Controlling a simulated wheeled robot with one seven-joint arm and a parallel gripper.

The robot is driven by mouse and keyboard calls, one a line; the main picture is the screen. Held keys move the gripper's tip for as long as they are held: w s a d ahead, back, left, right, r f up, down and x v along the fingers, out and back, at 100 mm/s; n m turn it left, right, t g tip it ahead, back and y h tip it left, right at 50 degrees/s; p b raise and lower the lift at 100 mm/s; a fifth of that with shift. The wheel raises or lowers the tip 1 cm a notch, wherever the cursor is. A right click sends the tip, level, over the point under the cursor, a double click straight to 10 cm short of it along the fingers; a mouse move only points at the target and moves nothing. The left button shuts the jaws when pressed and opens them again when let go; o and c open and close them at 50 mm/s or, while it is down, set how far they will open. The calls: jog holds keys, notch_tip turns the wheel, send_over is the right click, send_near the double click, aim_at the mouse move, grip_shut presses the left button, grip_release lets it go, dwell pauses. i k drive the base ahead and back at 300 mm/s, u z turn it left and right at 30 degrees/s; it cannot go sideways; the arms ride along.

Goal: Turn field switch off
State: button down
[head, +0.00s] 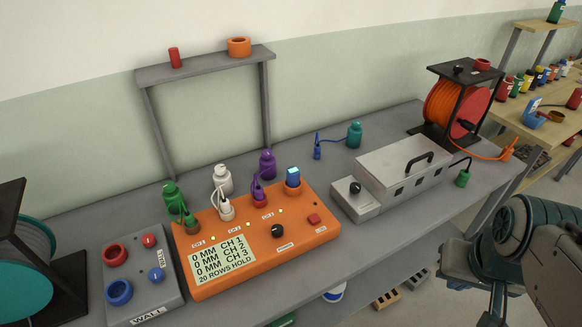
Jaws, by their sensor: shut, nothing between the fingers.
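No switch in the head view bears a label that I can read as "field". A grey metal box (405,172) with a black handle stands on the bench right of centre. A black knob (355,188) sits on its low front-left part. An orange control unit (262,240) with a small display, a black knob (278,231) and a red button (314,219) stands left of it. Part of my arm shows at the lower right, apart from the bench objects. I cannot make out my gripper's fingers.
A grey panel (132,272) marked "WALL" with red and blue fittings stands at the left. Several bottles line the orange unit's back. An orange cable reel (452,104) stands at the bench's far right. Bare bench top (385,222) lies before the metal box.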

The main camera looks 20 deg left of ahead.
aim_at(278, 230)
jog(key=u, duration=1.6)
